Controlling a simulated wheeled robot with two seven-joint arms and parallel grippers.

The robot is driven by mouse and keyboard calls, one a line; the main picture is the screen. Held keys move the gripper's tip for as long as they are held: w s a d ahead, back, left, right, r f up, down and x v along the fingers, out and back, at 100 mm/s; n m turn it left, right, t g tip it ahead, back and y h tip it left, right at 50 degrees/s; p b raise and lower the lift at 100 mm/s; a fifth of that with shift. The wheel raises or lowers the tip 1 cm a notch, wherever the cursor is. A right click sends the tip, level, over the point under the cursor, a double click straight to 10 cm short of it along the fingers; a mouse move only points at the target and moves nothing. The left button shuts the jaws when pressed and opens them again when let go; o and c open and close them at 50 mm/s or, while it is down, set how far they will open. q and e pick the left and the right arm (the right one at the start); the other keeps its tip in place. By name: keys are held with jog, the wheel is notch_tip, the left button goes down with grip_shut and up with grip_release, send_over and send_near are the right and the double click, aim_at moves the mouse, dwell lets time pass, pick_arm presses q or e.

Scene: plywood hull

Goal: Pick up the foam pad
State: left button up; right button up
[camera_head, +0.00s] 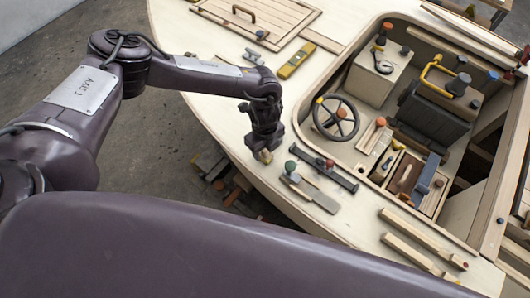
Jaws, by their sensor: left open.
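I cannot pick out the foam pad with certainty. A small tan-yellow piece (265,157) shows right at the fingertips of my left gripper (262,150); I cannot tell whether it is the pad or part of the gripper. My left gripper is open and points down over the left edge of the pale plywood deck (225,110). The jaws hide what lies directly beneath them. My right gripper is out of view.
Right of the gripper are a green knob (290,167), a dark bar (325,170) and a flat scraper (314,194). The cockpit holds a steering wheel (336,118) and an open crate (405,178). A yellow level (295,60) lies farther back. Wood scraps lie on the floor below.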

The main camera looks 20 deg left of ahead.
pick_arm(q)
grip_shut()
jog(key=shift+r, duration=0.1)
notch_tip(320, 180, up, 20)
jog(key=b, duration=0.3)
dwell(0.3)
jog(key=c, duration=0.6)
grip_release()
jog(key=c, duration=0.4)
